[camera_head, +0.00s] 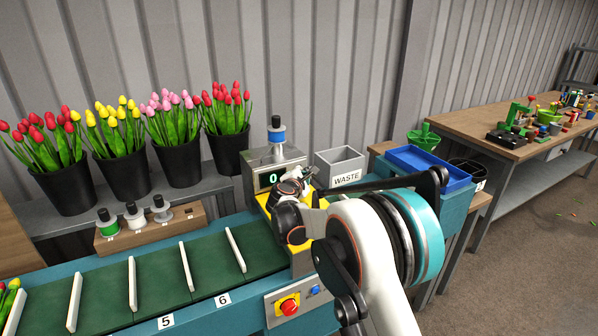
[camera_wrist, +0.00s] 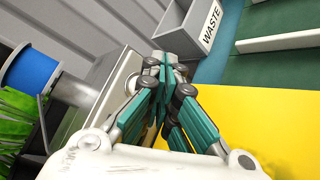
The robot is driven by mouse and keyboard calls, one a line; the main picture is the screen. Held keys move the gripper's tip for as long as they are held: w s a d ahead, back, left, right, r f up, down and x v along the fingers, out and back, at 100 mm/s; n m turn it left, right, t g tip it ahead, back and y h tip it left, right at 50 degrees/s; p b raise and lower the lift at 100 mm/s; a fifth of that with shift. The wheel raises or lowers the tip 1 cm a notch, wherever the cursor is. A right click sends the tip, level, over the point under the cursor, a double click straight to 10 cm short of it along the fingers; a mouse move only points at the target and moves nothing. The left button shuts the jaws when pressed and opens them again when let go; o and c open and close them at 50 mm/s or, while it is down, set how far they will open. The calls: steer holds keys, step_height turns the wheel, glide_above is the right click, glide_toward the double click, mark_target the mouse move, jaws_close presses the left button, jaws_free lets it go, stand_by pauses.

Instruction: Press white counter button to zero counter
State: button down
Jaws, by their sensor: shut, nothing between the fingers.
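The grey counter box (camera_head: 268,160) stands at the back of the conveyor's end, with a green digit on its dark display (camera_head: 270,178) that looks like 0. My gripper (camera_head: 303,176) is in front of the box's right side and partly covers it. In the wrist view my gripper (camera_wrist: 163,62) is shut and empty, its teal fingers together beside the metal box (camera_wrist: 112,72). A round pale edge (camera_wrist: 132,84) on the box shows just left of the fingers; I cannot tell if it is the white button. Contact cannot be told.
A blue spool (camera_head: 276,137) stands on the counter box. A grey WASTE bin (camera_head: 341,163) is right of it, and a blue tray (camera_head: 428,166) further right. The yellow plate (camera_wrist: 245,108) lies under my gripper. Black buckets of tulips (camera_head: 178,163) line the back left.

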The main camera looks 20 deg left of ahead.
steer(key=shift+d, duration=0.1)
steer(key=shift+s+d, duration=1.65)
steer(key=shift+d, duration=0.15)
